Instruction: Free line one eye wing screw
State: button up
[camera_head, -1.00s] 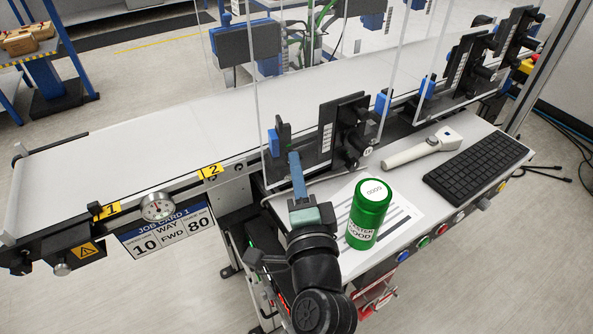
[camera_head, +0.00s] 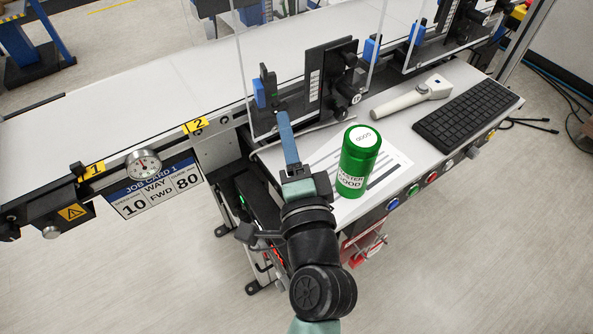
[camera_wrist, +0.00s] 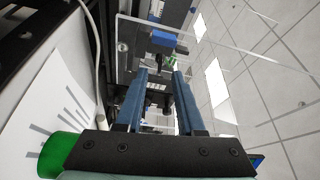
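The line one eye appears to be the blue block (camera_head: 259,93) on a small black bracket (camera_head: 272,88) at the belt's near edge, by the clear guard. A blue block also shows beyond my fingertips in the wrist view (camera_wrist: 163,38). Its wing screw is too small or hidden to make out clearly. My gripper (camera_head: 281,114) has its long blue fingers pointing at the bracket from the near side, tips close to it; contact cannot be told. In the wrist view my fingers (camera_wrist: 161,72) are parallel and apart, with dark hardware seen in the gap and nothing clearly gripped.
A green tin (camera_head: 358,165) stands on a paper sheet just right of my gripper. A hand scanner (camera_head: 410,97) and a keyboard (camera_head: 467,112) lie further right on the shelf. Clear guard panels (camera_head: 300,50) stand close around the bracket. A dial gauge (camera_head: 143,163) is at left.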

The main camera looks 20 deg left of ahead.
jog(key=b+v, duration=0.2)
jog(key=v, duration=0.7)
jog(key=shift+r, duration=0.1)
jog(key=w+d+r+n+t+h, duration=0.2)
jog(key=w+r+n+t, duration=0.15)
jog(key=r, duration=0.75)
jog(key=w+d+r+n+t+h, duration=0.1)
jog(key=w+d+r+n+t, duration=0.3)
jog(key=r, duration=0.7)
jog(key=s+d+r+n+t+h+p, duration=0.1)
jog(key=r+p, duration=0.3)
jog(key=r, duration=0.5)
jog(key=s+r+t+h+p, duration=0.1)
jog(key=s+r+h+p, duration=0.2)
jog(key=r, duration=0.7)
jog(key=s+d+r+n+t+h+p, duration=0.1)
jog(key=s+r+p, duration=0.3)
jog(key=r, duration=0.6)
jog(key=shift+d+n+t+h+p, duration=0.35)
jog(key=shift+h+p, duration=0.35)
jog(key=shift+p, duration=0.25)
